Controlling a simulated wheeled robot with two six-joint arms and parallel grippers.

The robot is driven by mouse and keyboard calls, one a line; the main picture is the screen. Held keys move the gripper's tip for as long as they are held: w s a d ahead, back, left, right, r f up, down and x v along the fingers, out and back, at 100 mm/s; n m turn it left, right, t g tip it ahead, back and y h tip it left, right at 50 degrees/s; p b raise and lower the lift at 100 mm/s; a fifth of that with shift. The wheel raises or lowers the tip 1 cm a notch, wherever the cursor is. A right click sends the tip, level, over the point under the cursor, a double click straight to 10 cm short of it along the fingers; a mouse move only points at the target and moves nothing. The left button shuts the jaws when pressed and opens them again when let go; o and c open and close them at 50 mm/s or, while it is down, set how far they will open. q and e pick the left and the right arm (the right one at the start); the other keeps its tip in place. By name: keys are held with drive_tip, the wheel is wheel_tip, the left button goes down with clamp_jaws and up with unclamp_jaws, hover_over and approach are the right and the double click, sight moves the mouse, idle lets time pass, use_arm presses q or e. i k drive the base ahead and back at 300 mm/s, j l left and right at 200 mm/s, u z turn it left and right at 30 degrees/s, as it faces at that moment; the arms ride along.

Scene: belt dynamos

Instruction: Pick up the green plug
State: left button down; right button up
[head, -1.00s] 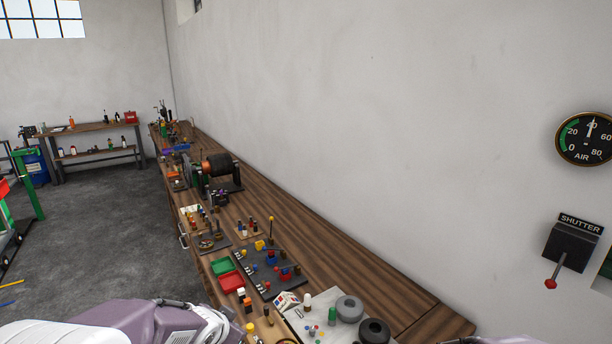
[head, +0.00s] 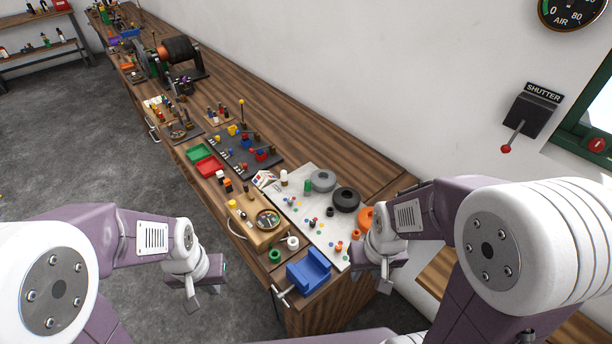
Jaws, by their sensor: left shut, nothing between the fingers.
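Several green things lie on the bench, and I cannot tell for sure which is the green plug. A small upright green cylinder (head: 308,186) stands on the white marbled mat (head: 322,254), beside a grey ring. A short green ring-like piece (head: 275,255) sits near the bench's front end, left of the blue block. My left gripper (head: 191,302) is shut and empty, over the floor left of the bench. My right gripper (head: 384,286) is by the bench's right end, right of the mat; its fingers are too small to read.
A blue vise-like block (head: 309,271) stands at the near corner. A wooden block with a round dish (head: 268,219) is left of the mat. Grey (head: 322,181) and black rings (head: 346,199) lie at the mat's back. Green (head: 199,152) and red trays (head: 209,167) are farther along.

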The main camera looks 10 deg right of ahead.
sight(307, 189)
drive_tip(key=i+j, duration=0.1)
drive_tip(key=j, duration=0.25)
drive_tip(key=j+u, duration=0.1)
drive_tip(key=j, duration=0.3)
drive_tip(key=i+j, duration=0.15)
drive_tip(key=j, duration=0.2)
drive_tip(key=i+u, duration=0.1)
drive_tip(key=i, duration=0.3)
